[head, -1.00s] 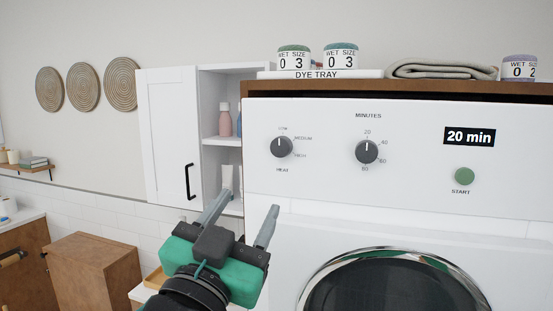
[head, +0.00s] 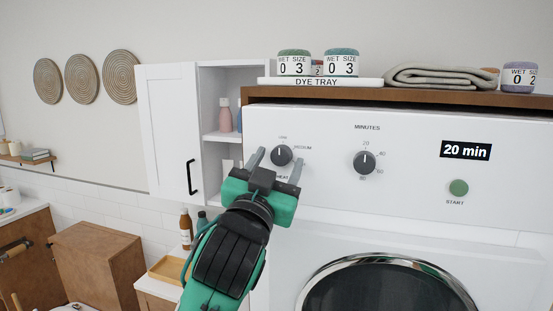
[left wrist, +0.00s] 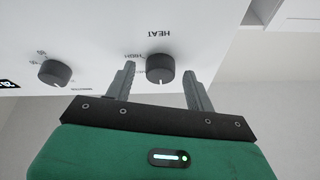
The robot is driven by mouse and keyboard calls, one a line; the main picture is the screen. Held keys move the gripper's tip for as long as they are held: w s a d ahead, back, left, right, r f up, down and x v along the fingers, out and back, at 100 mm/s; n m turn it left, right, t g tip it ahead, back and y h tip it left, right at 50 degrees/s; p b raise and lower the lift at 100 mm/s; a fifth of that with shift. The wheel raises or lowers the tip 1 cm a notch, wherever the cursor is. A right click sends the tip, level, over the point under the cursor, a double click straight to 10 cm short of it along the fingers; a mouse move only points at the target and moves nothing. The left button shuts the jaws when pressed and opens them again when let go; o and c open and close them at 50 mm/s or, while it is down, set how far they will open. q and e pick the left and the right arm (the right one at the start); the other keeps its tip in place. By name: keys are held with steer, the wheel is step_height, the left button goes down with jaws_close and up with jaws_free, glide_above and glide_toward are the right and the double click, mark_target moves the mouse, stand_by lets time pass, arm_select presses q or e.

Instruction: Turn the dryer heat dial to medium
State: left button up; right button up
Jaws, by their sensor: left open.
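The heat dial (head: 281,155) is a dark round knob on the dryer's white front panel (head: 325,140). Its LOW and MEDIUM marks show in the head view; the lower lettering is partly covered by my gripper. My left gripper (head: 280,160) is open, with one finger on each side of the dial. In the left wrist view the heat dial (left wrist: 160,69) sits between the two spread fingers of the left gripper (left wrist: 159,85), with gaps on both sides. I cannot tell how far the fingertips are from the panel. My right gripper is not in view.
The minutes dial (head: 364,162), green start button (head: 459,188) and "20 min" display (head: 466,150) are to the right. The round dryer door (head: 390,285) is below. A white cabinet (head: 168,130) stands at left. The dye tray (head: 320,82) and a folded towel (head: 440,77) lie on top.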

arm_select(q)
steer(key=c, duration=1)
